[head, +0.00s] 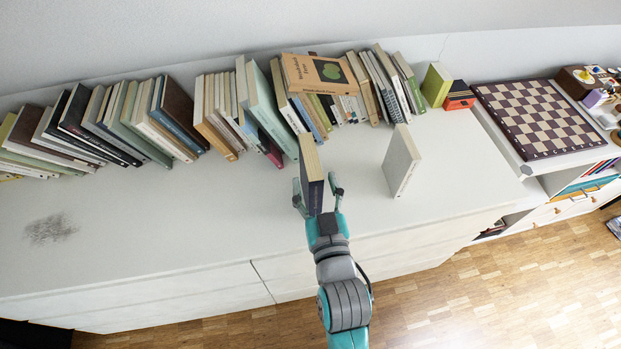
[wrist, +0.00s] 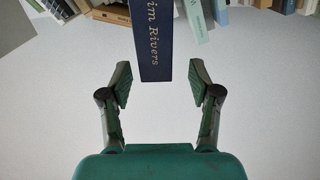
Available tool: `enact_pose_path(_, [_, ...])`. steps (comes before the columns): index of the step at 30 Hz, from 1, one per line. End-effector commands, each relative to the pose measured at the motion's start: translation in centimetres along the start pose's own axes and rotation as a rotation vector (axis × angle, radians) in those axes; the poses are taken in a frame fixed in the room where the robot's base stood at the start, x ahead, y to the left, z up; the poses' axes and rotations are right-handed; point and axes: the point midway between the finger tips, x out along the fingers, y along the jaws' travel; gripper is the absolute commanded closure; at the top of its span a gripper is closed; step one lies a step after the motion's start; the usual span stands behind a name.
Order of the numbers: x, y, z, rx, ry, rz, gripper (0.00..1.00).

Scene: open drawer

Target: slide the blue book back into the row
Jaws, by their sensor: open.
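The blue book (head: 313,188) stands upright on the white cabinet top, out in front of the row, with its dark blue spine towards me. Its spine also shows in the wrist view (wrist: 161,40), with pale lettering ending in "Rivers". My gripper (head: 317,188) is open, its fingers on either side of the spine's near end. In the wrist view the fingers (wrist: 160,85) show a gap on both sides of the book. The row of books (head: 262,100) stands along the wall behind. Where the blue book's far end meets the row is hard to tell.
A pale book (head: 402,162) stands alone to the right of the blue book. An orange-brown book (head: 318,74) lies on top of the row. A chessboard (head: 538,116) is at the right. A dark smudge (head: 50,229) marks the left top. The front strip of cabinet top is clear.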

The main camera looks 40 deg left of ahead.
Motion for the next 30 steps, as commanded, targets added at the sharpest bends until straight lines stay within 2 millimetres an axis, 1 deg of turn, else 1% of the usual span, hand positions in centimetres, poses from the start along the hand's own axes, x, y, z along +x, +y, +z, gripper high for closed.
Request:
enact_pose_path(1, [0.8,0.0,0.0,0.000,0.001,0.000,0.38])
enact_pose_path(3, [1.4,0.0,0.0,0.001,0.000,0.000,0.38])
enact_pose_path(11, [3.0,0.1,-0.1,0.001,0.000,0.000,0.38])
enact_pose_path(18, [6.2,0.4,-0.3,0.001,0.001,0.000,0.38])
enact_pose_path(21, [7.0,0.4,-0.2,0.001,0.001,0.000,0.38])
enact_pose_path(24, [7.4,0.4,-0.2,0.001,0.000,0.000,0.38])
enact_pose_path(30, [7.4,0.4,-0.2,0.001,0.000,0.000,0.38])
